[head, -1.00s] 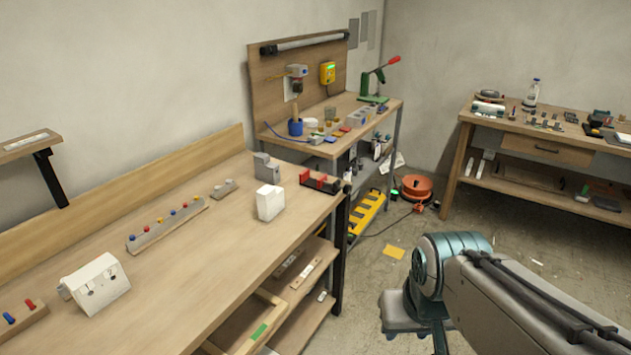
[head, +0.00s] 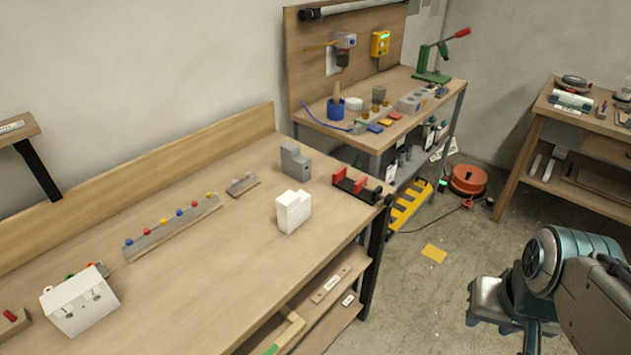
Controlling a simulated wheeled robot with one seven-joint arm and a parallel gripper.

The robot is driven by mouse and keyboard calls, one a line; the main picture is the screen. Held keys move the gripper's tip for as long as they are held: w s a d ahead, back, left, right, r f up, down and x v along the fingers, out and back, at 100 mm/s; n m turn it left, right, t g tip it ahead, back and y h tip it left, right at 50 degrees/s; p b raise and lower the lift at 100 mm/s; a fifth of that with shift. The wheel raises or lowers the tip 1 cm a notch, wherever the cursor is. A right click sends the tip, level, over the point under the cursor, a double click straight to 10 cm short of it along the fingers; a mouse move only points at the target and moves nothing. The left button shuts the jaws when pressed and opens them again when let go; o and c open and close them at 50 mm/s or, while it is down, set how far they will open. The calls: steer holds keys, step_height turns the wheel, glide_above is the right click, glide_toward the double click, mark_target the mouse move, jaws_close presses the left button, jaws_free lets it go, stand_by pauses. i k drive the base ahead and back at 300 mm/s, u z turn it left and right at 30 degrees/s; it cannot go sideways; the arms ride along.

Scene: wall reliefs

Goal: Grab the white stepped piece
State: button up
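The white stepped piece (head: 293,212) stands upright on the wooden workbench (head: 215,265), near its front right part. It is a small block with a step in its top. A similar grey stepped piece (head: 295,162) stands just behind it. My arm shows at the lower right, over the floor and well to the right of the bench. The fingers of my gripper do not show, so the white piece stands free with nothing of mine near it.
A black and red fixture (head: 357,186) sits right of the white piece at the bench end. A peg rail (head: 172,226) and a white house-shaped box (head: 79,300) lie to the left. The bench surface around the piece is clear.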

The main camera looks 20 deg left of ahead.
mark_target(293, 208)
steer(key=u, duration=0.65)
steer(key=i, duration=0.8)
steer(key=u, duration=0.85)
